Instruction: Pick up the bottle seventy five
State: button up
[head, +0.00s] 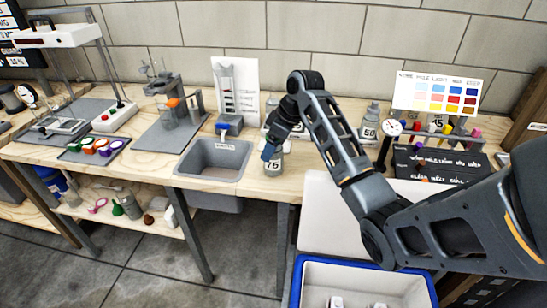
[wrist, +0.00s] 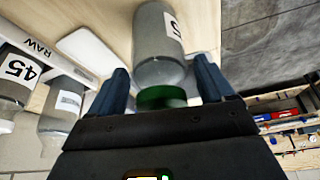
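The bottle with the label reading 75 or 7.5 (head: 273,164) stands near the front edge of the wooden bench, right of the sunken grey basin. In the wrist view this clear grey bottle (wrist: 158,48) has a green cap and a white label of which only a 5 shows. My gripper (head: 271,148) is over the bottle's top in the head view. In the wrist view my gripper (wrist: 164,80) is open, with a blue finger on each side of the bottle and cap. Gaps show between fingers and bottle. The cap is hidden in the head view.
A bottle marked 45 (wrist: 18,75) and another labelled bottle (wrist: 62,108) stand to one side, by a white RAW strip (wrist: 45,50). A bottle marked 50 (head: 369,130) stands further right. The grey basin (head: 213,158) lies left. A blue-rimmed cooler (head: 296,285) is below the bench.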

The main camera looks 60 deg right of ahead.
jog(key=c, duration=1.2)
jog(key=shift+r, duration=0.1)
jog(key=shift+r, duration=0.1)
